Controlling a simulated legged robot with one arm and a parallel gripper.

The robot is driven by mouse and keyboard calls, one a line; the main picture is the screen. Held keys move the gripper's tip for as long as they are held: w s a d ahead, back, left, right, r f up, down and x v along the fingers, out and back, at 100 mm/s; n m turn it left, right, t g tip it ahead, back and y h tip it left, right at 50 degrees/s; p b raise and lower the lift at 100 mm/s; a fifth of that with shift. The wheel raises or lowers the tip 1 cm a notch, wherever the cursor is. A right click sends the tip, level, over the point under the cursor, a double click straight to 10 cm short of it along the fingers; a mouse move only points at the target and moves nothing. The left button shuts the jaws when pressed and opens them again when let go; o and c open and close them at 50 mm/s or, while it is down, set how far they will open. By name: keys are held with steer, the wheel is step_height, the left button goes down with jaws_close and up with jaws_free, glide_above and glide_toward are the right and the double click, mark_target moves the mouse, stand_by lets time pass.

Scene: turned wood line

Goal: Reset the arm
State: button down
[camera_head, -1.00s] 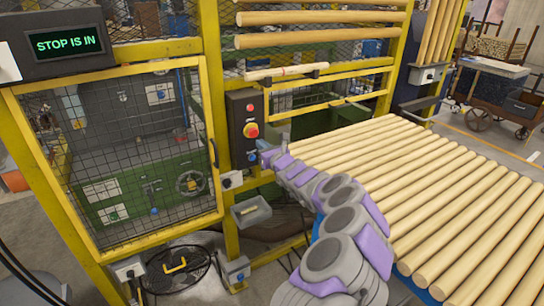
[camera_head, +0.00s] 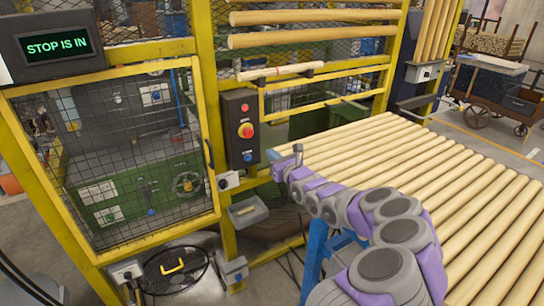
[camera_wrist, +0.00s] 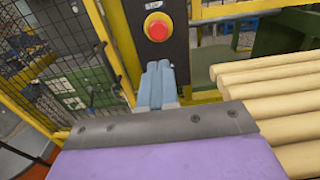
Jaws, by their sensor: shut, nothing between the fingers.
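My gripper (camera_head: 297,150) is at the end of my grey and purple arm, in front of the right edge of the control box (camera_head: 240,129). It also shows in the wrist view (camera_wrist: 158,82), its two blue-grey fingers shut together with nothing between them. The red stop button (camera_head: 246,131) stands on the box, with a blue button (camera_head: 247,156) below it. The fingertips are apart from the box, to the right of the buttons in the head view. In the wrist view the red button (camera_wrist: 158,28) is just above the fingertips. A green-lit display (camera_head: 58,45) reads "STOP IS IN".
Wooden rods (camera_head: 400,165) lie side by side under and right of my arm. A yellow-framed mesh door (camera_head: 115,160) is at left. A small grey tray (camera_head: 247,211) hangs below the box. A cart (camera_head: 492,90) stands far right.

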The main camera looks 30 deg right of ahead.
steer(key=s+a+r+n+g+y, duration=0.1)
steer(key=s+a+r+n+y, duration=0.1)
steer(key=a+r+n+y, duration=0.45)
steer(key=s+a+r+n+g+y, duration=0.1)
steer(key=s+a+r+n, duration=0.2)
steer(key=a, duration=0.7)
steer(key=s+a+r+n+g+y, duration=0.1)
steer(key=a+r+n+y, duration=0.4)
steer(key=a, duration=0.3)
steer(key=s+a+n+g+y, duration=0.1)
steer(key=s+a+n+g, duration=1.05)
steer(key=s+a, duration=0.55)
steer(key=s+a+f+n+g+h, duration=0.1)
steer(key=s+f+n+g+h, duration=0.2)
steer(key=s+f+n+h, duration=0.7)
steer(key=s+d+f+g+h, duration=0.1)
steer(key=s+d+f+h, duration=0.1)
steer(key=s+d, duration=0.6)
steer(key=s+d+f+g+h, duration=0.1)
steer(key=s+d+f+h, duration=0.1)
steer(key=s+d+f, duration=0.3)
steer(key=s+d, duration=0.4)
steer(key=shift+s+f, duration=0.25)
steer(key=shift+s, duration=0.15)
steer(key=shift+d, duration=0.1)
